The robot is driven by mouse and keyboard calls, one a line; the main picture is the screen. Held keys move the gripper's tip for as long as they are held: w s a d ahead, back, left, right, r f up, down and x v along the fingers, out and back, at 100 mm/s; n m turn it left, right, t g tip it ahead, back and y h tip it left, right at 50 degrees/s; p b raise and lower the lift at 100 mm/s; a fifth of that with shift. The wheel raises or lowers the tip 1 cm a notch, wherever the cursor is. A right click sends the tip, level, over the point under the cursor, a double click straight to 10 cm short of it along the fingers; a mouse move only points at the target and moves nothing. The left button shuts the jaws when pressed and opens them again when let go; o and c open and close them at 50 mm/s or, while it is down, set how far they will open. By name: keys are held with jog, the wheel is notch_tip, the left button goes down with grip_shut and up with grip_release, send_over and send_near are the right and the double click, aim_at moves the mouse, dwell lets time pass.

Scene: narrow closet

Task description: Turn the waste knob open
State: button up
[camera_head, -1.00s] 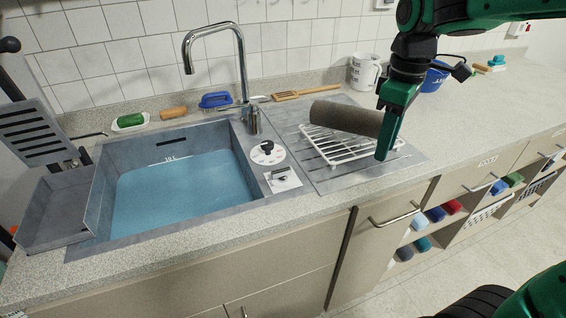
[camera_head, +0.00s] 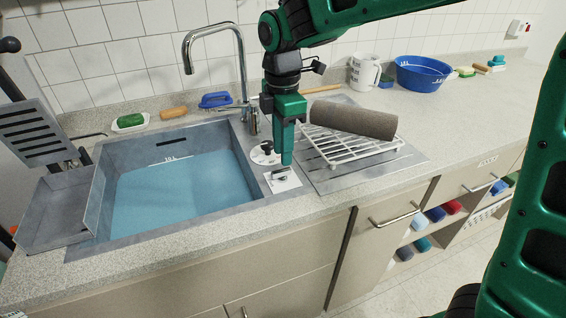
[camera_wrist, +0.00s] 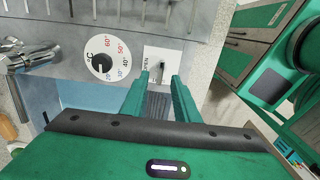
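The waste knob (camera_head: 281,174) is a small dark lever on a white plate (camera_head: 287,184) at the right rim of the sink. In the wrist view the knob (camera_wrist: 156,65) shows just beyond my fingertips, on the white plate (camera_wrist: 170,54) with the word OPEN partly visible. My gripper (camera_head: 286,162) points down over the plate, very close to the knob. In the wrist view my gripper (camera_wrist: 160,80) is open, with an empty gap between its two green fingers. The gap is roughly in line with the knob. I cannot tell whether the fingers touch it.
A temperature dial (camera_head: 264,158) sits beside the plate, next to the water-filled sink (camera_head: 100,205). The tap (camera_head: 243,70) rises behind it. A grey roll (camera_head: 353,119) lies on a wire rack (camera_head: 350,149) to the right.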

aim_at(283, 169)
jog(key=shift+f, duration=2.45)
grip_shut()
